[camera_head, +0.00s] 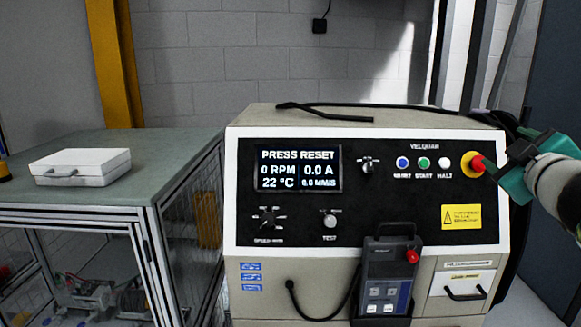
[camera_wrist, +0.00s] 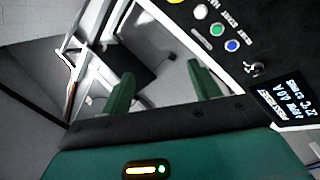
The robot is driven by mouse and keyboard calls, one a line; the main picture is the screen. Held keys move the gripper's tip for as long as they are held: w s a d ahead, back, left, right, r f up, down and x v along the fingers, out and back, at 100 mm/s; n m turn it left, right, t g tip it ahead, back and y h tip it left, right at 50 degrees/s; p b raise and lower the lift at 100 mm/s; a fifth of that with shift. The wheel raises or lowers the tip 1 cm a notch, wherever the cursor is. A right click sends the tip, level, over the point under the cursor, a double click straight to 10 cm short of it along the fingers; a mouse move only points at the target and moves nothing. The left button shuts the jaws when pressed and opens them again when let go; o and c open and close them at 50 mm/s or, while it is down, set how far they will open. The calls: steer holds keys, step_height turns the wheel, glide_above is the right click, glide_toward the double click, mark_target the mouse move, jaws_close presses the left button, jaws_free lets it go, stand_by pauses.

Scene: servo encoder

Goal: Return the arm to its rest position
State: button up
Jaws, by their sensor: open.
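My gripper (camera_head: 510,165) is at the right of the head view, by the right edge of the control panel and close to the red mushroom button (camera_head: 478,163). Whether it touches the button cannot be told. In the wrist view its two green fingers (camera_wrist: 162,88) are spread apart with nothing between them. My pale forearm runs out of the right edge of the head view. The panel's screen (camera_head: 298,169) reads "PRESS RESET", 0 RPM and 0.0 A. The blue (camera_head: 402,162), green (camera_head: 424,163) and white (camera_head: 445,163) buttons sit left of the red one.
A handheld pendant (camera_head: 388,275) with a red button hangs on the console front. A black cable (camera_head: 325,112) lies on the console top. A table (camera_head: 110,192) with a white case (camera_head: 80,167) stands at left. A dark panel (camera_head: 555,80) stands behind my arm at right.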

steer(key=s+a+f+m+g+y, duration=0.1)
steer(key=s+a+f+g, duration=0.3)
steer(key=a+f, duration=0.5)
steer(key=s+a+f+m+g+y, duration=0.2)
steer(key=s+a+f, duration=0.4)
steer(key=a+f, duration=0.3)
steer(key=s+a+f+m+g+y, duration=0.2)
steer(key=s+a+f+m+g, duration=0.1)
steer(key=a+f, duration=0.6)
step_height(320, 180, down, 2)
steer(key=s+g, duration=0.1)
steer(key=g, duration=0.1)
steer(key=shift+s+a+f+m+g, duration=0.2)
steer(key=shift+s+a+m+g, duration=0.1)
steer(key=shift+s+m, duration=0.1)
